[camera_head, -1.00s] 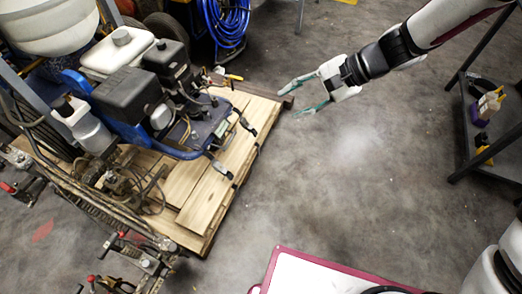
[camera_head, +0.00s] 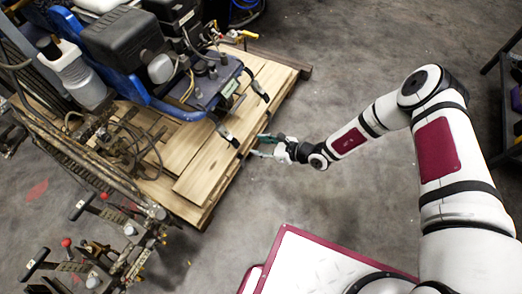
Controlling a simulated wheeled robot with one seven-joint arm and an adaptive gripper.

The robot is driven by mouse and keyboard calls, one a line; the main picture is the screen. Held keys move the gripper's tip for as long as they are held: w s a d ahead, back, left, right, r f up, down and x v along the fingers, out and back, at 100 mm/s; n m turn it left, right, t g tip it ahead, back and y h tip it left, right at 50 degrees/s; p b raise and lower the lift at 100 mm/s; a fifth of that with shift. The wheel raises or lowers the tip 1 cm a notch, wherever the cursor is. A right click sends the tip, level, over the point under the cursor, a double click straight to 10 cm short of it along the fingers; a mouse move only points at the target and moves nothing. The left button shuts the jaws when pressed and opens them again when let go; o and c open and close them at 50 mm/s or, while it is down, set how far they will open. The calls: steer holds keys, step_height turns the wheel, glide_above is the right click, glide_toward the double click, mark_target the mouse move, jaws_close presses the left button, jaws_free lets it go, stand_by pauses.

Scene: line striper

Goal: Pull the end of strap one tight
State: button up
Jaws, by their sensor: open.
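The line striper (camera_head: 170,75) stands on a wooden pallet (camera_head: 205,165) at the left. Two short black straps hang from its side over the pallet's planks: a nearer strap (camera_head: 226,134) and a farther strap (camera_head: 260,90). I cannot tell from the picture which is strap one. My gripper (camera_head: 254,146) is open, with its green-tipped fingers pointing left at the pallet's right edge. It is just right of the nearer strap's lower end. I see nothing between the fingers, and whether they touch the strap cannot be told.
A dark shelf (camera_head: 508,100) stands at the right edge. My white and maroon base top is at the bottom. Hoses and levers (camera_head: 100,235) stick out at the lower left. Bare concrete floor (camera_head: 330,65) lies right of the pallet.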

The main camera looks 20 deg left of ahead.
mark_target(237, 144)
steer(key=b+x, duration=0.3)
steer(key=x, duration=0.1)
steer(key=f+b+x, duration=0.1)
steer(key=b+x, duration=0.2)
steer(key=x, duration=0.2)
steer(key=shift+s, duration=0.15)
steer(key=shift+b+x, duration=0.6)
steer(key=shift+x, duration=0.45)
jaws_close()
